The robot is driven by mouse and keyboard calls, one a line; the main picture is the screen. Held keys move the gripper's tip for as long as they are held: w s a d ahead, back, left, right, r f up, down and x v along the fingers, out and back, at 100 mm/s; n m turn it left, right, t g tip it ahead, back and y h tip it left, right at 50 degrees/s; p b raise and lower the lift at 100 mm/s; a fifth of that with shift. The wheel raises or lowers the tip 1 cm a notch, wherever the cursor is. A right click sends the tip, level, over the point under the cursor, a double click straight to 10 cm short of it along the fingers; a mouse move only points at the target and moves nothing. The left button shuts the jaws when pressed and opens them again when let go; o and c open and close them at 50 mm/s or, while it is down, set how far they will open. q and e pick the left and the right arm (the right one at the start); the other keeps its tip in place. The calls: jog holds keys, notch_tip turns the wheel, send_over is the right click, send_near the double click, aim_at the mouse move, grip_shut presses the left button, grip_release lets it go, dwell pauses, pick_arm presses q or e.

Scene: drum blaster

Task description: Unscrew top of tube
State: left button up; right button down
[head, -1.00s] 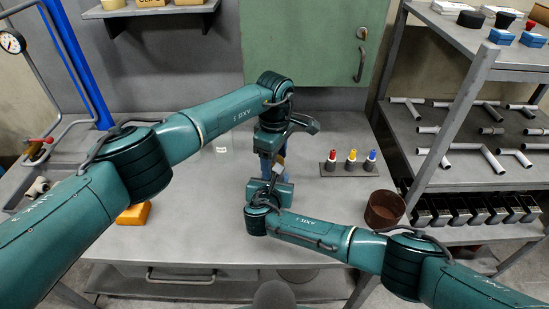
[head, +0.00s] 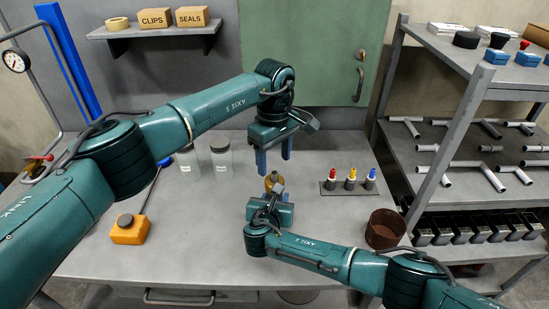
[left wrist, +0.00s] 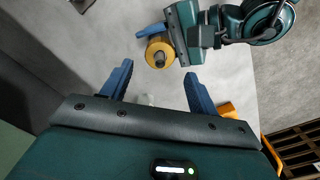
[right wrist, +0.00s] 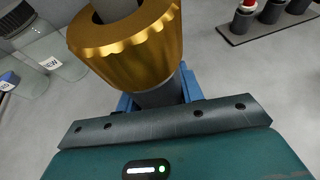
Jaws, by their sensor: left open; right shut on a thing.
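The tube is grey with a ridged golden top (right wrist: 135,45). It is small in the head view (head: 270,183) and also shows in the left wrist view (left wrist: 158,45). My right gripper (head: 271,196) is shut on the grey tube body, just below the golden top, which is still around the tube. A grey end sticks out through the top. My left gripper (head: 273,170) is open and empty, its two blue fingers pointing down above and behind the tube in the head view. In the left wrist view, its fingers (left wrist: 158,75) are apart with the tube beyond them.
A rack (head: 328,187) of three small bottles with red, yellow and blue caps stands right of the grippers. A brown bin (head: 384,230) is at the table's right edge.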

aim_at(274, 172)
pick_arm(q)
notch_tip(274, 172, down, 7)
jog(key=shift+r, duration=0.1)
jog(key=shift+c, duration=0.2)
jog(key=c, duration=1)
jog(key=shift+o, duration=0.2)
jog(key=n, duration=0.3)
jog(key=o, duration=1.1)
